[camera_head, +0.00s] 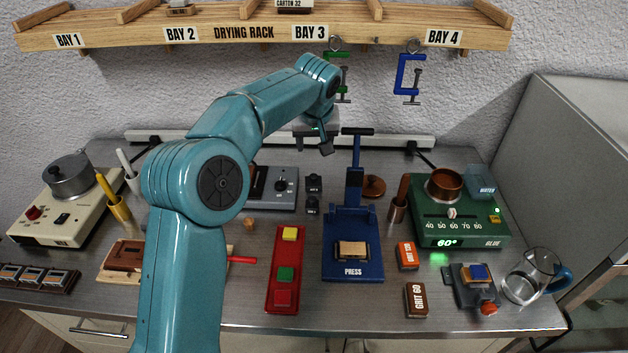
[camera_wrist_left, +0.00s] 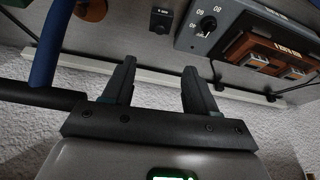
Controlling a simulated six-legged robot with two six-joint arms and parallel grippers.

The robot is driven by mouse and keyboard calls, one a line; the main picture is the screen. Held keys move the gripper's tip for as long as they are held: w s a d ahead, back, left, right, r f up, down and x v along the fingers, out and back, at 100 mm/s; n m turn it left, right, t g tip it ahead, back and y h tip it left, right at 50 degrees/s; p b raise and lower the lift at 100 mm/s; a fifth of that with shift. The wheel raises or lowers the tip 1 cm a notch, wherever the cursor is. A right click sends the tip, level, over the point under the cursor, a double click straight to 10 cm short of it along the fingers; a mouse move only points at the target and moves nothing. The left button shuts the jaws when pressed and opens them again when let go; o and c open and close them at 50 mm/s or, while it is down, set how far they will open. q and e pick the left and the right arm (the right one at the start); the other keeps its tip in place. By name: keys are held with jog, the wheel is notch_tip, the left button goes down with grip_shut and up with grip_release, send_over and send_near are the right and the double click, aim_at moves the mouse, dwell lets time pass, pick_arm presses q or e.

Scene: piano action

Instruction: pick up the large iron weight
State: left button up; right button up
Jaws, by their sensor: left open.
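Two small black blocks, which look like the iron weights, stand one behind the other beside the blue press: a rear one (camera_head: 314,183) and a front one (camera_head: 312,204). I cannot tell for sure which is larger. One black block with a small pale label (camera_wrist_left: 160,21) shows in the left wrist view, beyond and apart from the fingers. My left gripper (camera_head: 318,147) is raised near the back wall, above and behind the blocks. In the left wrist view its two fingers (camera_wrist_left: 158,78) are spread with nothing between them. My right gripper is not in view.
The blue press (camera_head: 352,246) with its tall handle stands right of the blocks. A grey dial unit (camera_head: 276,188) stands left of them. The drying rack (camera_head: 270,31) and hanging clamps (camera_head: 408,74) are above. Steel bench (camera_head: 330,316) shows bare along the front.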

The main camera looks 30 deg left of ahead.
pick_arm(q)
notch_tip(320, 180, down, 2)
jog(key=b, duration=0.2)
send_near(314, 178)
jog(key=x, duration=0.4)
jog(key=shift+w+a+f+p, duration=0.15)
jog(key=shift+a+f+p, duration=0.1)
jog(key=shift+f+p, duration=0.1)
jog(key=shift+a+f, duration=0.15)
jog(key=shift+f, duration=0.1)
jog(key=p+x, duration=0.1)
jog(key=x, duration=0.3)
jog(key=shift+w+f+p, duration=0.15)
jog(key=shift+f+p, duration=0.15)
jog(key=shift+f, duration=0.05)
jog(key=shift+w+f, duration=0.1)
jog(key=shift+f, duration=0.3)
jog(key=c, duration=1)
